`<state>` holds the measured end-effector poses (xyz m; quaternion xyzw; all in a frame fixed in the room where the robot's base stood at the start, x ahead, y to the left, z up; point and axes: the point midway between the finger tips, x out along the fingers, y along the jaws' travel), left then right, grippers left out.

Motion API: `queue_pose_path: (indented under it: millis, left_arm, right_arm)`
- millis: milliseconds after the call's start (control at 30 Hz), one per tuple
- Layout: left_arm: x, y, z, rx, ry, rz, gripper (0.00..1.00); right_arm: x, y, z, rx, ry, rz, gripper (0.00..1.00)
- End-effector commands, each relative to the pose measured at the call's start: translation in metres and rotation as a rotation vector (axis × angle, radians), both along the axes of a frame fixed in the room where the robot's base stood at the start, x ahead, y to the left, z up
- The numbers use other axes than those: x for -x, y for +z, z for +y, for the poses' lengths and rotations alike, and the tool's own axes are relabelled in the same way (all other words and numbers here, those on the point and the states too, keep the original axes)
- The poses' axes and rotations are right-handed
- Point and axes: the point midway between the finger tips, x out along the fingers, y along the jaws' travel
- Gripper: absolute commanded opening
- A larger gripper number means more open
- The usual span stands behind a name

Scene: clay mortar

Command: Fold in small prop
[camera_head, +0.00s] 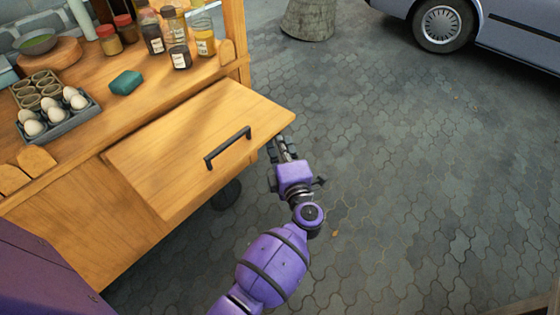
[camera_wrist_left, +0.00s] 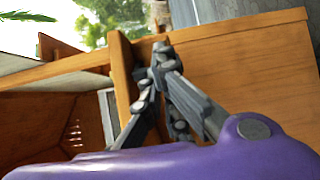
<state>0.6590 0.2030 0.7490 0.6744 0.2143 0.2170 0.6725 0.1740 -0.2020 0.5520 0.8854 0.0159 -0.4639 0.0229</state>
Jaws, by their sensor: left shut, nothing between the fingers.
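A light wooden leaf (camera_head: 180,150) with a black bar handle (camera_head: 228,147) stands out from the front of a wooden cart. My left gripper (camera_head: 282,148) is at the leaf's right-hand corner, just outside its edge, shut and empty. In the left wrist view the closed fingertips (camera_wrist_left: 161,52) are close to a wooden panel (camera_wrist_left: 250,70) on the right and a narrow upright wooden piece (camera_wrist_left: 122,75) on the left. I cannot tell whether they touch, or whether that piece is the small prop. No prop shows clearly in the head view. My right gripper is out of view.
The cart top (camera_head: 160,85) holds an egg tray (camera_head: 60,122), a green sponge (camera_head: 126,82), several spice jars (camera_head: 180,55) and a bowl (camera_head: 37,43). A dark wheel (camera_head: 226,194) shows below the leaf. Paving (camera_head: 400,180) to the right is clear; a car (camera_head: 500,28) stands far off.

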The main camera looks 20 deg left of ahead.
Motion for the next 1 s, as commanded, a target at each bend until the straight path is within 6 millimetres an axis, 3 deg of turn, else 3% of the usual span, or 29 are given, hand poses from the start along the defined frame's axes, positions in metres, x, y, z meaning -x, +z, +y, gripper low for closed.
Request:
queue_pose_path:
  millis: [200,400,600,1000]
  left_arm:
    - [-0.044,-0.005,0.020,0.001,0.110,0.002,0.00]
    - [-0.073,-0.005,0.038,0.001,0.193,0.004,0.00]
    - [-0.084,-0.002,0.046,0.003,0.227,0.005,0.00]
    - [-0.083,0.000,0.045,0.004,0.227,0.003,0.00]
  right_arm:
    - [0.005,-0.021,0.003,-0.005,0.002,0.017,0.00]
    - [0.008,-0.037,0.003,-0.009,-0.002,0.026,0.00]
    - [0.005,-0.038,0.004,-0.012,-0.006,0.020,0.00]
    - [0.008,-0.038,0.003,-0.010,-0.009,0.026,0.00]
